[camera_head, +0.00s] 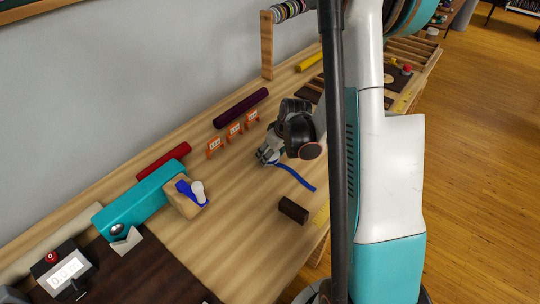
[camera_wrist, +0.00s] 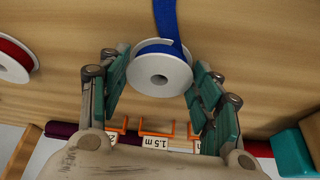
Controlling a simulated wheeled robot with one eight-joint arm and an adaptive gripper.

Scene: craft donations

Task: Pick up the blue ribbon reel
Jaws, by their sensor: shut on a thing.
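The blue ribbon reel (camera_wrist: 160,75) has a white flange with a centre hole and sits between my fingers in the wrist view. Its blue ribbon tail (camera_wrist: 166,20) runs away from it toward the top edge. In the head view the tail (camera_head: 293,177) lies across the wooden bench, and my gripper hides most of the reel. My gripper (camera_head: 266,157) is low over the bench. In the wrist view my gripper (camera_wrist: 160,70) is shut on the reel, with a finger at each side. I cannot tell whether the reel touches the bench.
Orange label stands (camera_head: 234,130) are close by, one marked 1.5 m. A maroon roll (camera_head: 240,107) lies behind them. A red reel (camera_wrist: 12,58) shows in the wrist view.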

